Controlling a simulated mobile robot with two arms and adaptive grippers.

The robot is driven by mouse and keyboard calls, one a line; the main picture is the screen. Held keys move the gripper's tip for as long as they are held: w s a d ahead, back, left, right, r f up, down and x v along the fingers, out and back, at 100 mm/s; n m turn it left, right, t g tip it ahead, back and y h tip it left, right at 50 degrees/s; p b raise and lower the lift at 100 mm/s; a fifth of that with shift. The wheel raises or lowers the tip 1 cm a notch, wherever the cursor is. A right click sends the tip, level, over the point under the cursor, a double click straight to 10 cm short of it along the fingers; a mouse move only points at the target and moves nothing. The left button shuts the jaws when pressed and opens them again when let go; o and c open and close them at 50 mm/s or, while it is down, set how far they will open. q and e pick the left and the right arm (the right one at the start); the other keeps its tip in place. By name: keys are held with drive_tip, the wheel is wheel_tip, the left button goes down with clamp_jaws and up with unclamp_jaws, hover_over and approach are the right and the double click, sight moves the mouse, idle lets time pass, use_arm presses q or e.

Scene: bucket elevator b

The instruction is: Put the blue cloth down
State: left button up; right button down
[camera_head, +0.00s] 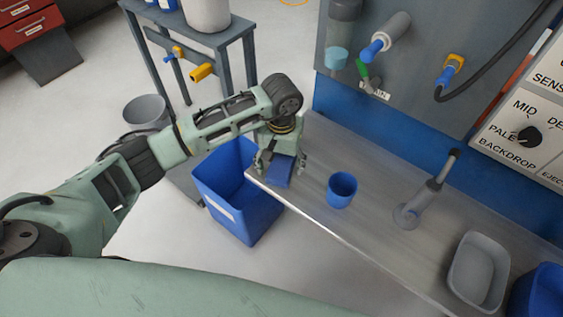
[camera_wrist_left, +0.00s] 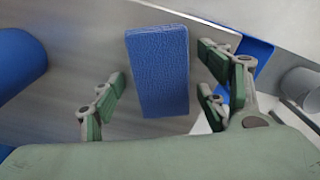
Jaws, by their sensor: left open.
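The blue cloth (camera_head: 281,172) is a folded rectangular block lying on the metal bench (camera_head: 330,225), near the bench's left end. In the left wrist view the cloth (camera_wrist_left: 158,72) sits between the spread green-padded fingers of my left gripper (camera_wrist_left: 158,95), with gaps on both sides. My left gripper (camera_head: 281,163) is open, pointing down right over the cloth. It partly hides the cloth in the head view. My right gripper does not show.
A blue cup (camera_head: 341,189) stands right of the cloth. Further right are a grey stand (camera_head: 408,214), a grey tray (camera_head: 478,272) and a blue container (camera_head: 541,295). A blue bin (camera_head: 230,205) stands on the floor beyond the bench's left end. A panel wall (camera_head: 430,60) rises behind.

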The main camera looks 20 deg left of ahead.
sight(282, 164)
use_arm(q)
drive_tip(key=shift+r, duration=0.2)
drive_tip(key=shift+w+r, duration=0.1)
drive_tip(key=shift+r, duration=0.2)
wheel_tip(282, 164, up, 11)
drive_tip(key=b, duration=0.2)
drive_tip(key=shift+r+b, duration=0.15)
drive_tip(key=shift+b, duration=0.15)
